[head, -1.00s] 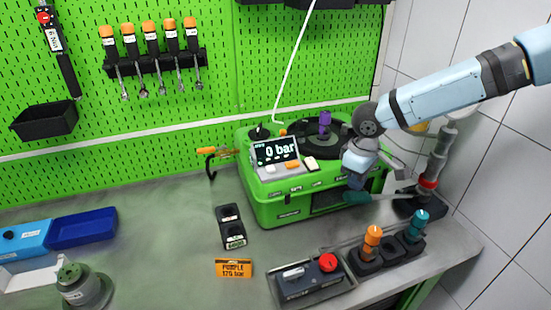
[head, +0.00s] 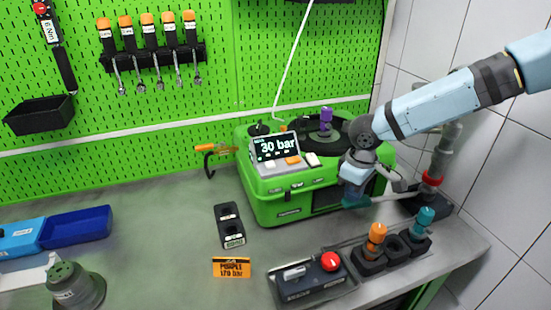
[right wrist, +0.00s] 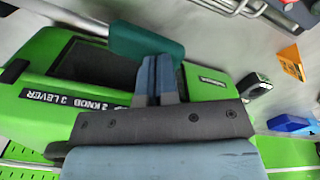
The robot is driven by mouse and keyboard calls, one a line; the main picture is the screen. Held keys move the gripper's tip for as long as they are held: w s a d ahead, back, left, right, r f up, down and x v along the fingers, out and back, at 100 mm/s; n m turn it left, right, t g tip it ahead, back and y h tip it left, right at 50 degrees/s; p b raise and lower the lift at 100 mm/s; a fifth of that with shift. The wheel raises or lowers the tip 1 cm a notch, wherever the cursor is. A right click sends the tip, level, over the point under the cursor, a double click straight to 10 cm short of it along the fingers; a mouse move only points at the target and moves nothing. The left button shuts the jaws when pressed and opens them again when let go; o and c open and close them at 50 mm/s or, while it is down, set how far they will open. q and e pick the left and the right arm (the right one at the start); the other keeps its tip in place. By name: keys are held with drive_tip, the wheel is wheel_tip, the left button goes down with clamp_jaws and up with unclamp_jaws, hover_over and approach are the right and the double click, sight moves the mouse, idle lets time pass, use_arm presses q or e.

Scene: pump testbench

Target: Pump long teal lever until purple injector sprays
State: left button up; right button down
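The lever's teal grip (head: 355,203) lies low in front of the green pump tester (head: 285,206); its pale rod runs right towards a stand with a red ring. My right gripper (head: 352,193) is above the grip, with its tips at it. In the right wrist view the fingers (right wrist: 158,65) are together and overlap the teal grip (right wrist: 143,43); contact is hard to judge. The purple injector (head: 326,116) stands upright on the black round plate on top of the tester. No spray shows. The display (head: 276,147) reads 30 bar. My left gripper is out of view.
An orange-topped and a teal-topped injector (head: 425,217) stand in a black holder at the front right. A black box with a red button (head: 331,261) is near it. An orange PURPLE 170 bar sign (head: 231,267) lies on the bench. The tiled wall bounds the right side.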

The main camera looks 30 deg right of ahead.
sight(350, 204)
drive_tip(key=shift+a+f+b, duration=0.1)
drive_tip(key=shift+f+b, duration=0.65)
drive_tip(key=shift+f, duration=0.35)
drive_tip(key=shift+a+f+b, duration=0.1)
drive_tip(key=shift+f+b, duration=0.45)
drive_tip(key=shift+f, duration=0.5)
drive_tip(key=shift+r, duration=0.1)
drive_tip(key=r+p, duration=0.1)
drive_tip(key=r, duration=0.1)
drive_tip(key=r+p, duration=0.2)
drive_tip(key=d+r+p, duration=0.1)
drive_tip(key=r+p, duration=0.1)
drive_tip(key=r, duration=0.1)
drive_tip(key=shift+r, duration=0.1)
